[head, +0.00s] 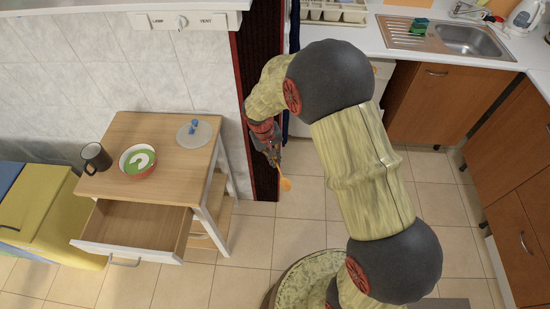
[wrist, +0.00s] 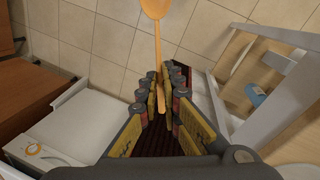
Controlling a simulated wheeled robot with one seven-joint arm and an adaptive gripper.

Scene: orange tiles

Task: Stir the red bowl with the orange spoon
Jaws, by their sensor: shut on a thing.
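The red bowl (head: 138,161) stands on the small wooden table, with green and white contents. My gripper (head: 274,160) is in the air to the right of the table, well apart from the bowl. It is shut on the orange spoon (head: 286,184), whose bowl end points down in the head view. In the wrist view the spoon (wrist: 155,12) sticks out between the fingers of my gripper (wrist: 160,88), its round end at the top edge. The red bowl is not clearly seen in the wrist view.
On the wooden table (head: 160,125) are a dark mug (head: 96,157) and a clear lid with a blue knob (head: 194,133). The table's drawer (head: 139,226) is open toward the front. A yellow bin (head: 40,208) stands left. Tiled floor (head: 300,200) is free below my gripper.

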